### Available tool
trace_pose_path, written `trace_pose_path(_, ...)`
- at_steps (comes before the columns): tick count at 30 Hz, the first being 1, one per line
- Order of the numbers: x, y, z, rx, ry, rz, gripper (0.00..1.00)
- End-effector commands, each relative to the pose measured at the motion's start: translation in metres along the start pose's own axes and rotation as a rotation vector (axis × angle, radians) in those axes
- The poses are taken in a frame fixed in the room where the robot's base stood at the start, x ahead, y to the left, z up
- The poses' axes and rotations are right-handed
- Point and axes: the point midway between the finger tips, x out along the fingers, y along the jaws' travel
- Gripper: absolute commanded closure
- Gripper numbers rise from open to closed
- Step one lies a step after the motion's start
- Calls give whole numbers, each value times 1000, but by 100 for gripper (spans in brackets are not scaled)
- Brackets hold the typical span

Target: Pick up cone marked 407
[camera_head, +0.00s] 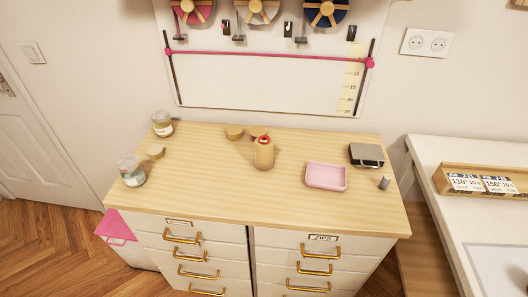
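A tan-orange, upright object with a red top (263,153) stands near the middle of the wooden cabinet top. It may be a thread cone, but no number can be read on it. No marking "407" is legible anywhere in view. Small round tan pieces (235,132) lie just behind it to the left, and one is partly hidden behind it. My gripper is not in view.
The wooden cabinet top (210,175) also holds two glass jars (131,171) (162,124), a small round lid (156,152), a pink tray (326,176), a dark metallic box (366,155) and a small grey cylinder (384,183). The front middle is clear. A pegboard-like wall panel (260,85) rises behind.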

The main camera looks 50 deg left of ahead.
Motion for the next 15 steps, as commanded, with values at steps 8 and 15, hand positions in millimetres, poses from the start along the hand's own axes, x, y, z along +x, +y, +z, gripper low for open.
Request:
trace_pose_path(8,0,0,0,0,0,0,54)
trace_pose_path(15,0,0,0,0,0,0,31)
